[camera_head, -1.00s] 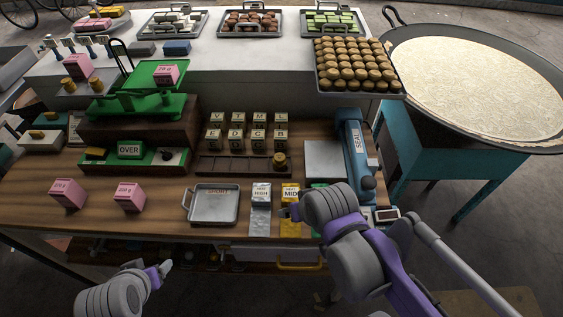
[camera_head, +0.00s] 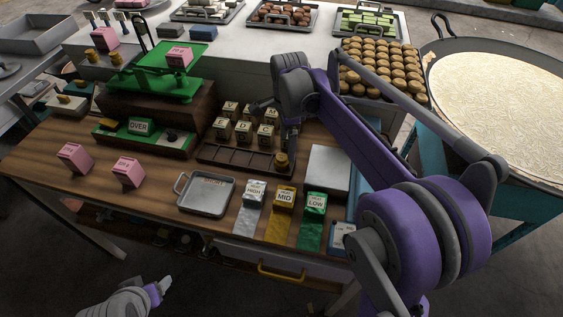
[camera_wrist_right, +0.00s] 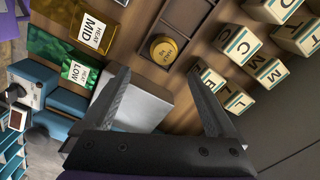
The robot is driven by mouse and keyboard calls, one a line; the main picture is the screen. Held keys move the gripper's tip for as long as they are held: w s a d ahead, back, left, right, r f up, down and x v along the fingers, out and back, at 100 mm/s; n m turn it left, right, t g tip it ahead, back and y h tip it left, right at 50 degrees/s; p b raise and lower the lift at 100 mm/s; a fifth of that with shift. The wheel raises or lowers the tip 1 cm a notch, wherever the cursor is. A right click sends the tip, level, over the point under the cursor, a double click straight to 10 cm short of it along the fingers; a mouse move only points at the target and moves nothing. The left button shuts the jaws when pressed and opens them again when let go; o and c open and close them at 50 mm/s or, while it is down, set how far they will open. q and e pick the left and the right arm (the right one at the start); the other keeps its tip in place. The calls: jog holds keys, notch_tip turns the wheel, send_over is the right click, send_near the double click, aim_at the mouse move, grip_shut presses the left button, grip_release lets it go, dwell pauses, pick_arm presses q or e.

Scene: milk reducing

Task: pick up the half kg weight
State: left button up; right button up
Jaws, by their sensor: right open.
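A round brass weight (camera_head: 281,160) sits in the right end compartment of a dark divided tray (camera_head: 232,158). In the right wrist view the brass weight (camera_wrist_right: 163,48) shows its marked top, too small to read surely. My right gripper (camera_head: 277,122) is above the tray's right end, beside the lettered blocks. In the wrist view my right gripper (camera_wrist_right: 160,74) is open and empty, and the weight shows beyond the gap between its fingertips. My left gripper (camera_head: 158,288) is low at the front left, apart from the table; its jaw state is unclear.
Lettered blocks (camera_head: 243,131) stand right behind the tray. A grey plate (camera_head: 327,168) lies to its right, with HIGH, MID (camera_head: 284,197) and LOW packs in front. Other brass weights (camera_head: 116,58) stand near the green scale (camera_head: 170,85). A metal pan (camera_head: 207,193) lies front left.

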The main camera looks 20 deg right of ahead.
aim_at(282, 156)
jog(key=shift+f, duration=0.95)
jog(key=f, duration=0.1)
jog(key=a+f, duration=0.1)
jog(key=f, duration=0.1)
jog(key=w+f, duration=0.1)
jog(key=shift+a+f, duration=0.15)
jog(key=shift+f, duration=0.25)
jog(key=shift+s+f, duration=0.1)
jog(key=shift+f, duration=0.2)
grip_shut()
jog(key=shift+r, duration=0.1)
